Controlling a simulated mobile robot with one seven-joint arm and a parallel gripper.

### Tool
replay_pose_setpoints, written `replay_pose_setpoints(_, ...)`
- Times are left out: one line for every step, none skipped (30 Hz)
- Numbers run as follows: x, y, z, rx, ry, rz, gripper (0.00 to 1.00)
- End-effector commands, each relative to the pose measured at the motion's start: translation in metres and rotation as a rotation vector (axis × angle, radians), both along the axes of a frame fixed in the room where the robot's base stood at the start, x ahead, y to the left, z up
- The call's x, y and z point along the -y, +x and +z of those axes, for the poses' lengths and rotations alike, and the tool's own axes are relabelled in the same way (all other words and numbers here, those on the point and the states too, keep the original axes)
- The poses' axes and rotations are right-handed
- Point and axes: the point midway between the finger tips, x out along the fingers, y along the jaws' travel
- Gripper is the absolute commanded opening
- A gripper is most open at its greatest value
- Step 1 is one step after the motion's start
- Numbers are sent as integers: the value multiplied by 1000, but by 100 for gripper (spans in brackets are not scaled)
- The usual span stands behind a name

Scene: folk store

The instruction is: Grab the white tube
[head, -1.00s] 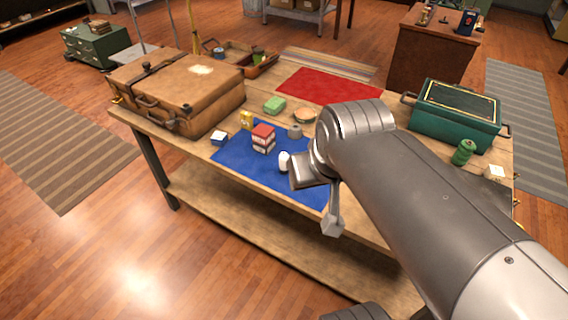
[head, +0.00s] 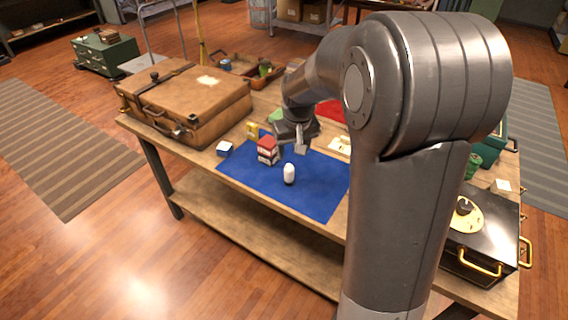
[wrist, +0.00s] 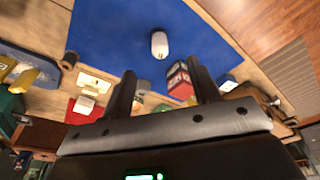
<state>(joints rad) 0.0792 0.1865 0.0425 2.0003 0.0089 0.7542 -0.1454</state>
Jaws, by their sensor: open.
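The white tube (head: 289,173) stands upright on the blue mat (head: 315,192) near the table's front edge. It also shows in the wrist view as a white rounded shape (wrist: 159,44) on the blue, beyond my fingertips. My gripper (head: 297,147) is above the mat, a little behind and above the tube in the head view. In the wrist view my gripper (wrist: 163,86) has its two dark fingers apart, with nothing held between them. The tube is not touched.
A red and white block stack (head: 268,150) stands just left of the tube. A small blue and white box (head: 224,148) and a yellow item (head: 252,129) are further left. A brown suitcase (head: 190,100) fills the table's left end. A black case (head: 483,243) stands at the right.

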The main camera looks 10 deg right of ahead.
Motion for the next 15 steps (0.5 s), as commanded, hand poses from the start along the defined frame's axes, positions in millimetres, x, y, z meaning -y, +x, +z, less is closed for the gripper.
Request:
replay_pose_setpoints(1,10,-14,-15,2,3,56)
replay_pose_setpoints(2,15,-20,-22,3,5,56)
replay_pose_setpoints(3,21,-28,-30,5,7,56)
replay_pose_setpoints(3,25,-34,-35,5,9,56)
replay_pose_setpoints(4,28,-38,-39,6,12,56)
replay_pose_setpoints(4,32,-44,-44,7,13,56)
replay_pose_setpoints(5,34,-47,-46,8,14,56)
replay_pose_setpoints(5,36,-50,-48,7,15,56)
replay_pose_setpoints(5,38,-53,-51,8,16,56)
replay_pose_setpoints(5,39,-55,-52,9,16,56)
replay_pose_setpoints(5,40,-57,-52,9,16,56)
replay_pose_setpoints(5,41,-62,-53,8,17,56)
replay_pose_setpoints(5,41,-66,-55,9,18,56)
replay_pose_setpoints(5,42,-71,-56,9,18,56)
replay_pose_setpoints(5,43,-77,-55,9,18,56)
